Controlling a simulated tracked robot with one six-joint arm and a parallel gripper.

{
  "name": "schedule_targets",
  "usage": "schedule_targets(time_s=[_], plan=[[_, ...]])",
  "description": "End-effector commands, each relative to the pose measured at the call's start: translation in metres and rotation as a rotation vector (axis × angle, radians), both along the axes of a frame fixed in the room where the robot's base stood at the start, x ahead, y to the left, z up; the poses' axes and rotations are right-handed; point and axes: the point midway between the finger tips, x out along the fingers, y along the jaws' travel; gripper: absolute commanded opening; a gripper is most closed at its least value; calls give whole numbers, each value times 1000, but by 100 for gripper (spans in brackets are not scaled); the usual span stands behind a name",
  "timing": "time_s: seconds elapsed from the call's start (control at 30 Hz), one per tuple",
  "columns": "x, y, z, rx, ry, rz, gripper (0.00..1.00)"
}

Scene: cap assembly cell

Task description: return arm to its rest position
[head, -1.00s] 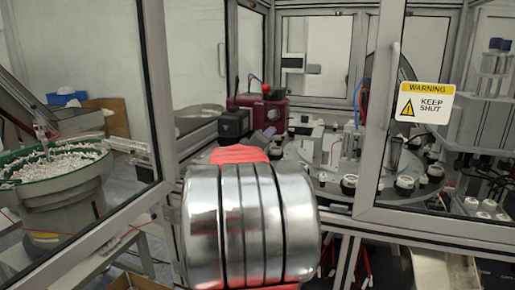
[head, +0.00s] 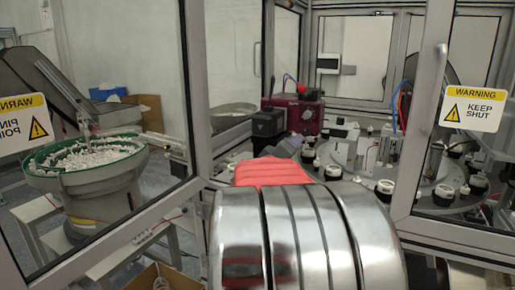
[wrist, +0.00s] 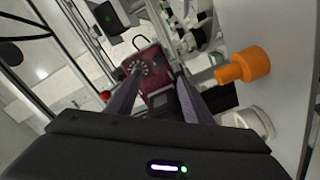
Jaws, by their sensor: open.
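My arm (head: 300,235) stretches forward from the bottom of the head view, with broad shiny metal bands and a red section beyond them. It points at the opening between two framed glass panels. My gripper (head: 288,146) is small and partly hidden at the arm's far end. In the wrist view my gripper (wrist: 158,74) shows two dark fingers spread apart, with nothing held between them. A dark red machine (wrist: 152,62) is seen beyond the fingertips; it also shows in the head view (head: 300,112).
A glass panel with a warning sign (head: 472,110) stands at right. A green-rimmed bowl feeder (head: 85,165) full of small white parts is behind glass at left. A round table (head: 452,203) with white and black parts lies inside. The wrist view shows an orange part (wrist: 243,65) at right.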

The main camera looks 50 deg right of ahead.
Motion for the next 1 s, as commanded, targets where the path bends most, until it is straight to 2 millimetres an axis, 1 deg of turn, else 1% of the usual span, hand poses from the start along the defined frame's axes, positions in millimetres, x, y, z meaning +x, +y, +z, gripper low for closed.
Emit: schedule_targets(time_s=[0.33, 0.47, 0.57, 0.67, 0.83, 1.0], plan=[[0, 1, 0, 2, -2, 0, 46], [1, 9, 1, 15, -15, -2, 46], [3, 25, 1, 42, -40, -7, 46], [5, 48, -1, 86, -72, -12, 46], [7, 91, -10, 184, -129, -15, 46], [9, 135, -25, 296, -168, -3, 46]])
